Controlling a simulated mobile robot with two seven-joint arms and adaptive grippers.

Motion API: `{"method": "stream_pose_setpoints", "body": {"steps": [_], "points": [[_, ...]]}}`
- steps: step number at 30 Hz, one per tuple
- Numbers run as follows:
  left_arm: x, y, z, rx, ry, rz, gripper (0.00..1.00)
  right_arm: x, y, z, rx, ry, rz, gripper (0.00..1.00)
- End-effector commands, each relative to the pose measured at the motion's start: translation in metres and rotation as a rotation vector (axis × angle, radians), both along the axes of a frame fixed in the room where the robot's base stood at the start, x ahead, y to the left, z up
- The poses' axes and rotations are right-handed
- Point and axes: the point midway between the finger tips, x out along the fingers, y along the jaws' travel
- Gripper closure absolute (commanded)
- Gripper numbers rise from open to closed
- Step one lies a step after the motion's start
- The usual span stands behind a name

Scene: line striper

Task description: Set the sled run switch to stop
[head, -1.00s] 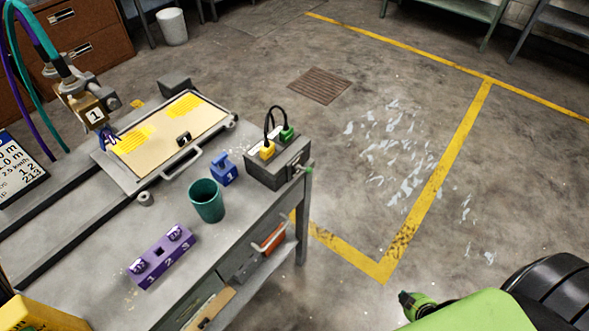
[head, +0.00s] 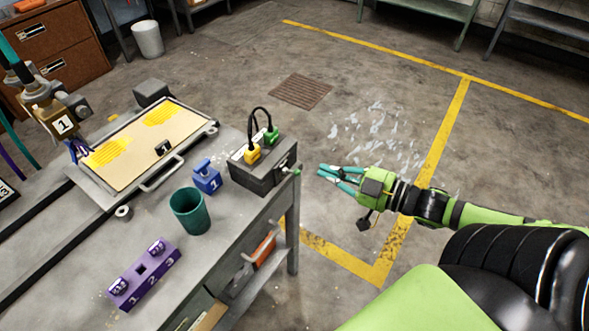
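A dark grey control box (head: 262,178) sits at the right edge of the grey bench, with a yellow plug and a green plug joined by a black cable loop on its top. A small green-tipped lever (head: 296,171) sticks out of its right side; I cannot read any stop or run marking. My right gripper (head: 320,171) is to the right of the lever, apart from it, over the floor beside the bench. Its teal fingers lie close together with nothing seen between them, pointing left at the box. My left gripper is not in view.
The floor right of the bench is clear.

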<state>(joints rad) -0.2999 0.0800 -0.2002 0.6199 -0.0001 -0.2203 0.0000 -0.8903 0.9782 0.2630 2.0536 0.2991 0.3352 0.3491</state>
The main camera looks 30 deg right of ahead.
Motion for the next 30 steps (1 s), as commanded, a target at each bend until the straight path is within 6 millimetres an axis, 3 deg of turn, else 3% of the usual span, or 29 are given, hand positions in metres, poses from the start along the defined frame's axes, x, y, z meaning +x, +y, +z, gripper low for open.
{"method": "stream_pose_setpoints", "body": {"steps": [11, 30], "points": [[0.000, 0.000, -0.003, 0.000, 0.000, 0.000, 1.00, 0.011, 0.004, -0.002, -0.002, -0.004, -0.002, 1.00], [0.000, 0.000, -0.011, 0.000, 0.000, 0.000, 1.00, 0.085, 0.040, -0.009, -0.001, -0.005, -0.004, 1.00]]}}
